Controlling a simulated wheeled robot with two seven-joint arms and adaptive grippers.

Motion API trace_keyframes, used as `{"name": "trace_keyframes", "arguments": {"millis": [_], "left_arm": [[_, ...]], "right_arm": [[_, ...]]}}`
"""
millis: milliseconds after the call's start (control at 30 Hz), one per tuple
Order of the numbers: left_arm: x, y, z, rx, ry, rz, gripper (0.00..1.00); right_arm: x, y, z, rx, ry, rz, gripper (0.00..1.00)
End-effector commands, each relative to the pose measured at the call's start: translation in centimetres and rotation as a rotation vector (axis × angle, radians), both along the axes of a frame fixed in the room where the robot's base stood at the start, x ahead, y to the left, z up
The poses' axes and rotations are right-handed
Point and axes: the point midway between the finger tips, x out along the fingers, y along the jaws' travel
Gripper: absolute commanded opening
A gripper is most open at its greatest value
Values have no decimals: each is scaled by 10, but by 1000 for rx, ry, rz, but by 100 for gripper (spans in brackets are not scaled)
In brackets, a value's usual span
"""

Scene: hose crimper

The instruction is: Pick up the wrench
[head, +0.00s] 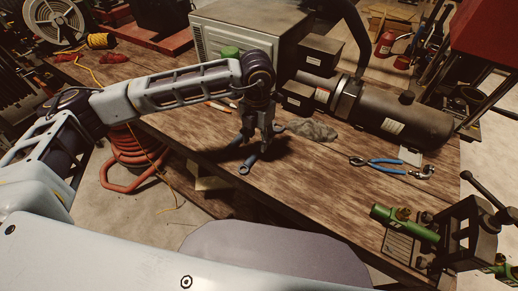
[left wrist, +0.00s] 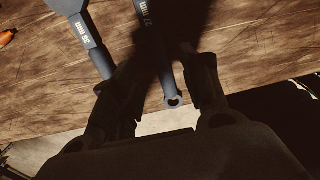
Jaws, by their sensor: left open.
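My left gripper (head: 258,140) is open and points down low over the wooden workbench, near its front edge. A dark blue-grey wrench (head: 249,162) lies on the bench right at the fingertips, its small ring end toward the front edge. In the left wrist view, this wrench (left wrist: 172,88) runs between the two open fingers (left wrist: 160,80), partly in the gripper's shadow. A second dark wrench (left wrist: 87,35) with a size marking lies left of it, by the left finger. Whether the fingers touch either wrench cannot be told. The right gripper is out of view.
A grey cloth (head: 312,130) lies right of the gripper. Blue-handled pliers (head: 380,162) and a green-and-black clamp device (head: 415,228) are farther right. A dark cylindrical machine (head: 400,118) and a grey cabinet (head: 225,45) stand behind.

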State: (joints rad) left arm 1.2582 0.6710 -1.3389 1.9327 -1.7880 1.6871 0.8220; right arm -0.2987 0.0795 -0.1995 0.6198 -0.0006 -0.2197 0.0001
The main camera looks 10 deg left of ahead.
Motion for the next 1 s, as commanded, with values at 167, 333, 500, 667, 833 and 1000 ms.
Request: {"name": "trace_keyframes", "arguments": {"millis": [167, 333, 500, 667, 833, 1000], "left_arm": [[0, 0, -1, 0, 0, 0, 45], [0, 0, -1, 0, 0, 0, 45], [-2, 1, -8, 0, 2, 0, 45], [-5, 2, -24, 0, 3, 0, 45], [-5, 2, -43, -1, 1, 1, 45], [-5, 2, -52, 0, 0, 0, 45]], "right_arm": [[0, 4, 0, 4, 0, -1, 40], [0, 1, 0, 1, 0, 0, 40], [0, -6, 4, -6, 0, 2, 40], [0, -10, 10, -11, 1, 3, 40], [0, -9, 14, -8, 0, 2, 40], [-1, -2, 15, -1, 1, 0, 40]]}}
